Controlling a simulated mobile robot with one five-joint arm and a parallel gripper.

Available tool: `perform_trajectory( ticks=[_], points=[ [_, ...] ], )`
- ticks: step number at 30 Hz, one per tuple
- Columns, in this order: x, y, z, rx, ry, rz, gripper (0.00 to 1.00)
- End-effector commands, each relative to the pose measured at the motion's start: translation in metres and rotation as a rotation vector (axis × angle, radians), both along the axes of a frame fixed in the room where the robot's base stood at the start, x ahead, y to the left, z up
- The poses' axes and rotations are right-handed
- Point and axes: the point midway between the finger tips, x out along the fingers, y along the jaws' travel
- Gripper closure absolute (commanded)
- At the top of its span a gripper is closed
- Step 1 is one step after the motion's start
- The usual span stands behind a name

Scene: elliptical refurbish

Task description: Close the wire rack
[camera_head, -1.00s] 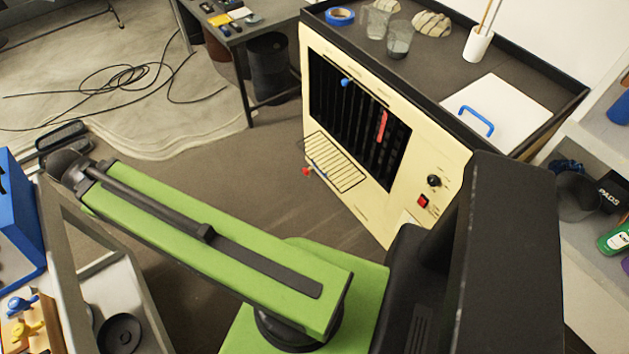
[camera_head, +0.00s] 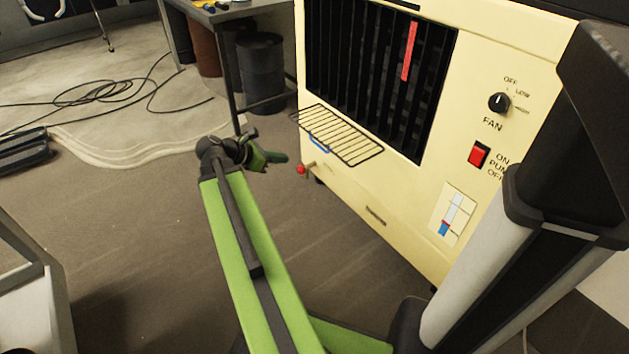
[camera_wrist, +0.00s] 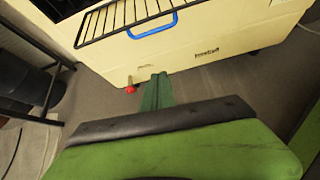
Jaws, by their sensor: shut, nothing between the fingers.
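The wire rack (camera_head: 338,135) is a black wire grid standing out from the front of a cream cooler (camera_head: 388,190), below its dark louvred opening. A blue handle (camera_head: 319,144) hangs at its front edge. In the wrist view the rack (camera_wrist: 125,17) is at the top, with its blue handle (camera_wrist: 152,25) toward me. My gripper (camera_head: 276,157) is shut and empty, left of the rack and apart from it. In the wrist view my green fingers (camera_wrist: 157,90) are together, pointing at the cooler's front below the handle.
A red-tipped knob (camera_head: 300,170) sticks out of the cooler below the rack; it also shows in the wrist view (camera_wrist: 130,90). A desk with a dark bin (camera_head: 262,72) stands behind at the left. Cables (camera_head: 110,95) lie on the floor.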

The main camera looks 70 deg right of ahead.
Motion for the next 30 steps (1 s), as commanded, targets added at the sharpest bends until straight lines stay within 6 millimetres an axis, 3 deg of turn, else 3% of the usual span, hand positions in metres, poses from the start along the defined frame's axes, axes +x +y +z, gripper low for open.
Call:
perform_trajectory(
  ticks=[1,5,10,14,27,30],
  points=[
    [-0.01,-0.008,-0.021,-0.002,0.035,0.004,1.0],
    [-0.024,-0.018,-0.023,-0.002,0.095,0.015,1.0],
    [-0.027,-0.021,-0.02,-0.002,0.105,0.018,1.0],
    [-0.033,-0.03,-0.029,0.0,0.104,0.016,1.0],
    [-0.073,-0.094,-0.075,-0.001,0.103,0.016,1.0],
    [-0.073,-0.095,-0.045,-0.002,0.103,0.018,1.0]
  ],
)
